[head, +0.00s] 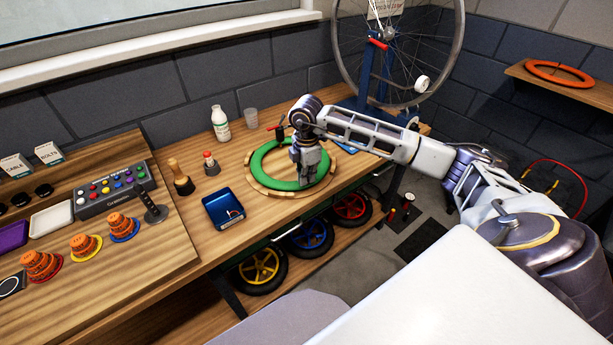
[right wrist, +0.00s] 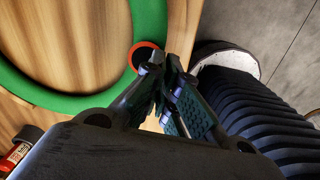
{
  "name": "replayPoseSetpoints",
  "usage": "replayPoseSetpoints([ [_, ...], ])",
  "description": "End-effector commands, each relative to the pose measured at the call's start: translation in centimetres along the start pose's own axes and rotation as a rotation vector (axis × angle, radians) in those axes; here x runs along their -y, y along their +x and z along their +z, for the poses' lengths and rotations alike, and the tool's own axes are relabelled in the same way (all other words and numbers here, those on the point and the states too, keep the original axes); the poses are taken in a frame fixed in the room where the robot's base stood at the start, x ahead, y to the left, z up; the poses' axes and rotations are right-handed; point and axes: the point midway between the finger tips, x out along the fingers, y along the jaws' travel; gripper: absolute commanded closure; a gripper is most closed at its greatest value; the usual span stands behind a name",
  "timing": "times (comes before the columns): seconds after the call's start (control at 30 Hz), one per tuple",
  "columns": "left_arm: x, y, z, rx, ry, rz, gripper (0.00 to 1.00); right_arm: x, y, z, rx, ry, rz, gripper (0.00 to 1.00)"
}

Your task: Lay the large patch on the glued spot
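A green inner tube (head: 258,167) lies as a ring on a light wooden round frame on the bench. My right gripper (head: 306,180) points down over its right side. In the right wrist view, a round dark patch with an orange rim (right wrist: 144,54) is at the green tube (right wrist: 149,18), partly hidden by a fingertip. The fingers (right wrist: 164,68) are close together at the patch's edge. I cannot tell whether they pinch it or whether the patch rests on the tube. The glued spot is not distinguishable. My left gripper is out of view.
A blue tray (head: 224,208), a small red-topped bottle (head: 211,164), a brush (head: 181,178) and a white bottle (head: 220,124) stand left of the tube. A wheel on a blue stand (head: 374,75) is behind my right arm. Bare bench lies between tray and tube.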

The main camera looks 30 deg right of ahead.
Motion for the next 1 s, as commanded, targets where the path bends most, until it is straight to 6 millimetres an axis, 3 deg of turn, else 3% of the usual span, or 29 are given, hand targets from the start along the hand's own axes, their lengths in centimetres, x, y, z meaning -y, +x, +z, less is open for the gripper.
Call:
replayPoseSetpoints([
  [0.1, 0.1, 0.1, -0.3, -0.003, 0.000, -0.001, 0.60, 0.0, 0.1, 0.0, 0.000, 0.000, 0.000, 0.97],
  [0.33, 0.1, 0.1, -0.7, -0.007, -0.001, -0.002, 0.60, 0.0, 0.1, 0.0, 0.000, 0.000, 0.000, 0.70],
  [0.73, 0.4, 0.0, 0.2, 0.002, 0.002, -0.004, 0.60, 0.0, -0.1, 0.0, 0.000, 0.000, 0.000, 0.70],
  [1.0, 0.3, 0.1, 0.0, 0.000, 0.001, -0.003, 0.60, -0.1, -2.2, 0.0, 0.000, 0.001, 0.002, 0.70],
])
